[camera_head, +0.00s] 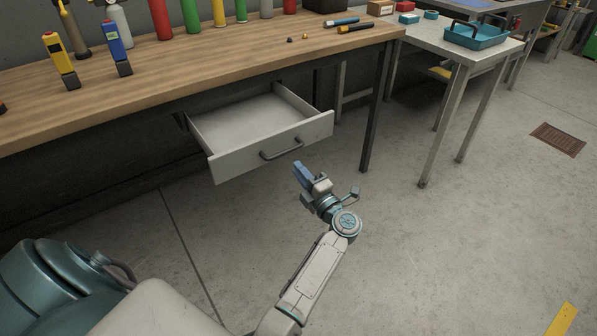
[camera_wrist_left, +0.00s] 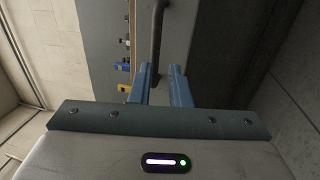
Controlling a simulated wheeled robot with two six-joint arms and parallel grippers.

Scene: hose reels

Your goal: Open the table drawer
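The table drawer (camera_head: 262,145) is white and empty, and it is pulled well out from under the wooden table (camera_head: 200,72). Its dark bar handle (camera_head: 281,153) is on the front panel. My left gripper (camera_head: 302,172) has blue fingers and is just in front of the drawer front, to the lower right of the handle. In the left wrist view the two fingers (camera_wrist_left: 160,72) are apart, and the handle (camera_wrist_left: 158,30) runs down to the gap between their tips. Nothing is clamped. My right gripper is not in view.
A dark table leg (camera_head: 376,110) is right of the drawer. A metal table (camera_head: 455,48) with a teal tray (camera_head: 477,36) is further right. The floor in front is clear.

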